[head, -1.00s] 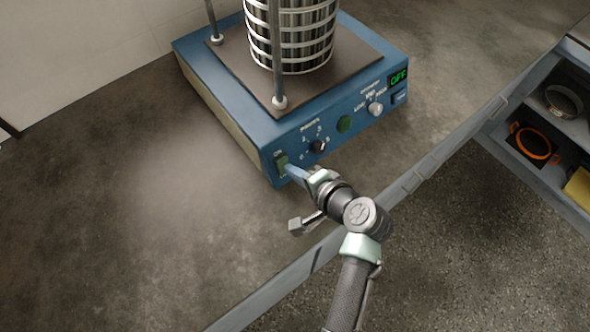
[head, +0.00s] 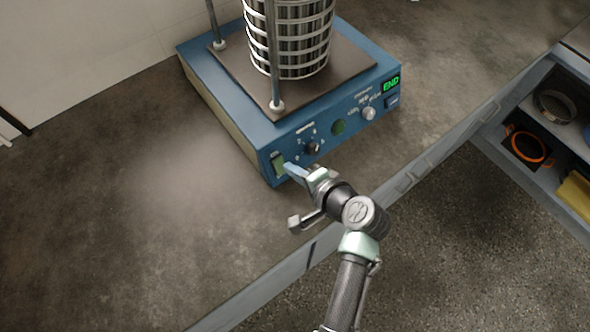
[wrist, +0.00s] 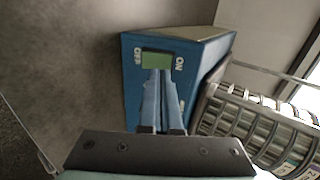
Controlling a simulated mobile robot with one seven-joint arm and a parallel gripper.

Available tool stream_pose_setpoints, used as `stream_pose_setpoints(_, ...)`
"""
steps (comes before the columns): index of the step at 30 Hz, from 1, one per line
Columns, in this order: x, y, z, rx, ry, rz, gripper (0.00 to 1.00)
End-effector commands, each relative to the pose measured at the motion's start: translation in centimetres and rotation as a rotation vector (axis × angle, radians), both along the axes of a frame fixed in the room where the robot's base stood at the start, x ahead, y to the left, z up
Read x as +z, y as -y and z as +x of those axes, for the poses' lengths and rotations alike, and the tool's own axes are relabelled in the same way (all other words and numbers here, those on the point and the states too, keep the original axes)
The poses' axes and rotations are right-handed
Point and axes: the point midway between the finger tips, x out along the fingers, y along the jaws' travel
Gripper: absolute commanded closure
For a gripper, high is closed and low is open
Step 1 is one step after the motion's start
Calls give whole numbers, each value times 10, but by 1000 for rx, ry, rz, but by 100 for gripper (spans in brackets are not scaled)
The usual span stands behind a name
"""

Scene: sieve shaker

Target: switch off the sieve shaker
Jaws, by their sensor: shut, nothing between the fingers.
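The sieve shaker (head: 232,112) is a blue box with a stack of round sieves (head: 290,40) on its top plate. Its green rocker switch (head: 278,164) is at the left end of the front panel. In the wrist view the switch (wrist: 155,60) sits between the labels OFF on the left and ON on the right. The green display (head: 391,84) reads END. My gripper (head: 289,167) is shut and empty. Its blue fingertips (wrist: 160,74) overlap the switch's near edge in the wrist view; I cannot tell whether they press it.
Knobs (head: 312,148) and a round green button (head: 338,127) are on the same panel. A blue button (head: 392,101) is below the display. Open shelves (head: 545,125) hold pans at the right. The bench (head: 130,190) left of the shaker is clear.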

Motion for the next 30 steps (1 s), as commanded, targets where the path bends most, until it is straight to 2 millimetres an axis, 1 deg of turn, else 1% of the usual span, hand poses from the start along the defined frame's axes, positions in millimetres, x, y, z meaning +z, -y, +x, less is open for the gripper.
stream_pose_setpoints(1, 11, 3, -2, -2, -1, -1, 100)
stream_pose_setpoints(2, 12, 8, -8, -4, 0, -3, 100)
stream_pose_setpoints(9, 44, 32, -41, -5, -3, -4, 100)
stream_pose_setpoints(15, 61, 44, -58, -6, -6, -2, 100)
stream_pose_setpoints(20, 65, 46, -63, -3, -8, -3, 100)
stream_pose_setpoints(30, 65, 47, -63, -4, -10, -3, 100)
